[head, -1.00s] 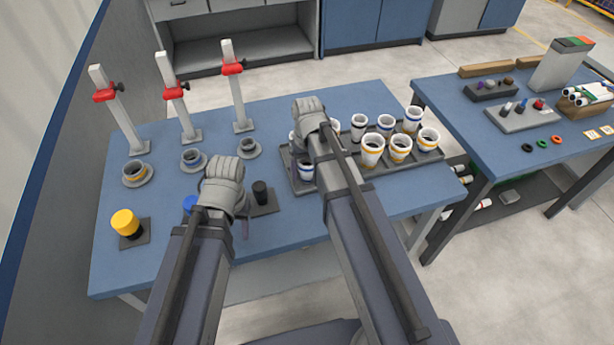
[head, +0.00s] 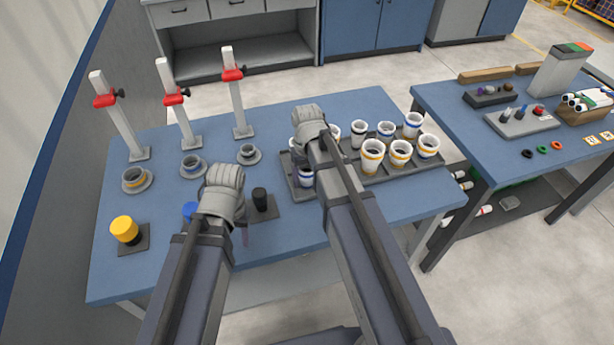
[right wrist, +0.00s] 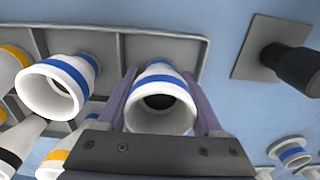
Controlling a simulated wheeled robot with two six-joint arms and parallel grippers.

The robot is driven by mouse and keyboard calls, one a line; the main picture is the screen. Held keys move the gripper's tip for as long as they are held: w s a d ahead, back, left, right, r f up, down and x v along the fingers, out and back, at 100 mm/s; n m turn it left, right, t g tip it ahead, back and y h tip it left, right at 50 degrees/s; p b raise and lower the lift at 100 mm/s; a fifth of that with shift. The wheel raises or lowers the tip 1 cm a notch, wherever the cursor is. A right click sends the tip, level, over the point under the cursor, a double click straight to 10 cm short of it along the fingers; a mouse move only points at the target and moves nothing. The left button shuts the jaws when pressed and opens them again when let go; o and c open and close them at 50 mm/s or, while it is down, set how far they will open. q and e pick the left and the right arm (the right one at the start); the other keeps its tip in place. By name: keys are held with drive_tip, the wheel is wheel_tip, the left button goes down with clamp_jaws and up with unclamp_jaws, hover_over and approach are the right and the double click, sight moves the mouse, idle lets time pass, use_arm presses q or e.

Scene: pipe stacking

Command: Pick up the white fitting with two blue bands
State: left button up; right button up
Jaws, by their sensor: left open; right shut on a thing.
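In the right wrist view, my right gripper (right wrist: 160,92) is shut on a white fitting (right wrist: 157,117) with a blue band round its body.
Several more white fittings with blue or orange bands, such as one orange-banded (head: 373,157), stand in the tray. Three posts with red clamps (head: 233,75) stand at the back left. A yellow cap (head: 125,229) and a black cylinder (head: 260,199) sit on plates in front.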

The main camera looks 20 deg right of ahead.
wheel_tip(320, 180, up, 10)
drive_tip(key=p, duration=1)
use_arm(q)
wheel_tip(320, 180, up, 10)
